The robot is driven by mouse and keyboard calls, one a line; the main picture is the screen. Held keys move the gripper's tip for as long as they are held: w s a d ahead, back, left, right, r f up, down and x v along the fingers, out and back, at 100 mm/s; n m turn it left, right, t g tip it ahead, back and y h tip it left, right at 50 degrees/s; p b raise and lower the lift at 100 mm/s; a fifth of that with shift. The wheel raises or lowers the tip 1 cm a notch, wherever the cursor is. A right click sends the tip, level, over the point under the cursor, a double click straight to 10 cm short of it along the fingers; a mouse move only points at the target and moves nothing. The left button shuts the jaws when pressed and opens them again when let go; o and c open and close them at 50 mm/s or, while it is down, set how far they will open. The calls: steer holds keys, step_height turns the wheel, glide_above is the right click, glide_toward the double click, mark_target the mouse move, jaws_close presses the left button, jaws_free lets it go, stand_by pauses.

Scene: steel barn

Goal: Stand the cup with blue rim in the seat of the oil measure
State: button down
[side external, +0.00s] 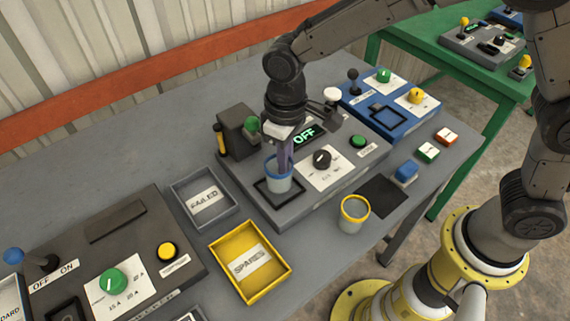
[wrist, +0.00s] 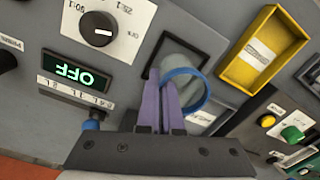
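The blue-rimmed cup (side external: 279,176) is a grey-blue cup standing about upright within the outline of the black square seat (side external: 278,205) on the grey oil measure (side external: 372,156). In the wrist view, the cup's blue rim (wrist: 207,92) faces me and its body (wrist: 184,60) reaches into the seat's black frame (wrist: 147,66). I cannot tell whether its base touches the seat floor. My gripper (side external: 286,160) points down at the cup. Its purple fingers (wrist: 163,97) are close together and pinch the cup's wall at the rim, one inside and one outside. They hide part of the rim.
A yellow-rimmed cup (side external: 354,212) stands on the table in front of the measure. A grey FAILED tray (side external: 179,190) and a yellow SPARES tray (side external: 283,290) lie to the left. A dark knob (side external: 322,158) and a lever post (side external: 332,97) rise near my gripper.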

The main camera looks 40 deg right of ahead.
steer(key=shift+f, duration=0.7)
steer(key=shift+f, duration=0.15)
steer(key=c, duration=1.1)
jaws_free()
step_height(320, 180, up, 12)
steer(key=shift+d+r, duration=0.15)
steer(key=shift+r, duration=0.05)
